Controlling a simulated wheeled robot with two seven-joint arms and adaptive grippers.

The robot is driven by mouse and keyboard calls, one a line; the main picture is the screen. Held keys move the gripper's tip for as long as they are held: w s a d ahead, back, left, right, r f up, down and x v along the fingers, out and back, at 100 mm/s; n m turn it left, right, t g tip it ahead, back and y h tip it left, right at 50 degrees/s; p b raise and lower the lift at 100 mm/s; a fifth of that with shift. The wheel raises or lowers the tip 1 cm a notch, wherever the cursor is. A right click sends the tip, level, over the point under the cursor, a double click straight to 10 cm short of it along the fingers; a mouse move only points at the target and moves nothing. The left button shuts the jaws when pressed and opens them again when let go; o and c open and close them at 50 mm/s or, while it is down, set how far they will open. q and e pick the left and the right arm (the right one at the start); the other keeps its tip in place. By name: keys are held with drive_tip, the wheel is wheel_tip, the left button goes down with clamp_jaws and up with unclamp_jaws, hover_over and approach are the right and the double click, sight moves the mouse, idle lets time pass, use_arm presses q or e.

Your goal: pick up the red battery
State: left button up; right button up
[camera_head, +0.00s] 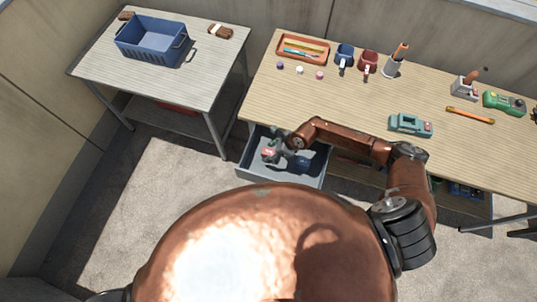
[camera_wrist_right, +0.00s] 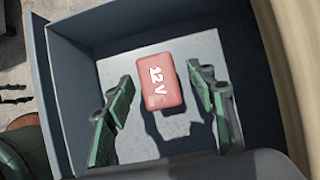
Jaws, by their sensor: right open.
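The red battery (camera_wrist_right: 163,82), marked "12 V", lies on the pale floor of the grey drawer (camera_wrist_right: 88,22). In the right wrist view my right gripper (camera_wrist_right: 160,100) is open, with one green-padded finger on each side of the battery and a gap on both sides. In the head view the right gripper (camera_head: 277,147) reaches down into the open drawer (camera_head: 283,182) under the workbench, and a bit of the red battery (camera_head: 267,153) shows beside it. I cannot tell the exact height of the fingertips over the battery. My left gripper is not in view.
The drawer walls stand close around the gripper. The workbench (camera_head: 365,92) overhangs behind, carrying an orange tray (camera_head: 303,47), mugs, a teal device (camera_head: 410,124) and a green meter (camera_head: 504,102). A side table (camera_head: 105,65) with a blue basket (camera_head: 150,42) stands at left.

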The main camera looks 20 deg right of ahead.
drive_tip(key=shift+w+a+f, duration=0.15)
drive_tip(key=shift+a+f, duration=0.05)
drive_tip(key=shift+f, duration=0.2)
clamp_jaws()
idle(0.4)
